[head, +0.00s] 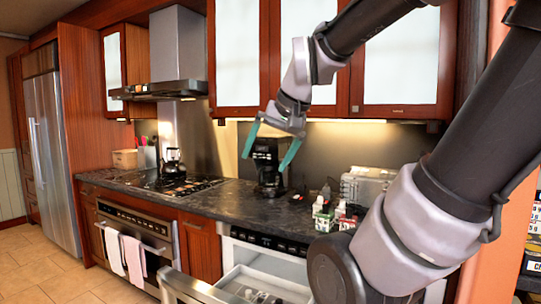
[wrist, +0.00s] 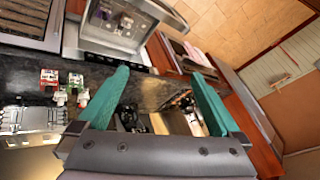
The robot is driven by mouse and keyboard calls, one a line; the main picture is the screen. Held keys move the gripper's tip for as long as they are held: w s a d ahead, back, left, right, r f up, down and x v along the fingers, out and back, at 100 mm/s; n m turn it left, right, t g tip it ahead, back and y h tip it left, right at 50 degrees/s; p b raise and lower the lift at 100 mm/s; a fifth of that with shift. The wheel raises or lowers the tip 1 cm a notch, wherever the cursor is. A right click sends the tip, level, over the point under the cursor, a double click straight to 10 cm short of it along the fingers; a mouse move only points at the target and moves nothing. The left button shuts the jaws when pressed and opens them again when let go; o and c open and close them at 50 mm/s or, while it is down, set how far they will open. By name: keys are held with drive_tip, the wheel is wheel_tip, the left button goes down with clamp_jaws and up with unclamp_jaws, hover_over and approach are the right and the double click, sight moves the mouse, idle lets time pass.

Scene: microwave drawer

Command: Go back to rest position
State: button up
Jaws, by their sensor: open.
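My gripper (head: 270,146) is open and empty, raised in front of the wall cabinets above the counter. In the wrist view its two green fingers (wrist: 160,95) are spread wide with nothing between them. The microwave drawer (head: 265,284) below the counter is pulled open, and its pale inside shows at the bottom of the head view. The open drawer also shows at the top of the wrist view (wrist: 118,40), with small items in it that are too small to identify. A black coffee maker (head: 268,165) stands on the counter behind the gripper.
The dark counter (head: 225,195) holds a kettle (head: 173,165) on the stove, several small bottles (head: 325,215) and a silver toaster (head: 367,186). A range hood (head: 178,55) and wall cabinets (head: 237,55) hang above. The tiled floor (head: 60,275) at left is clear.

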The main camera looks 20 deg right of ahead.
drive_tip(key=s, duration=0.3)
drive_tip(key=shift+a+r+t, duration=0.2)
drive_tip(key=shift+t, duration=0.1)
drive_tip(key=shift+w, duration=0.1)
idle(1.0)
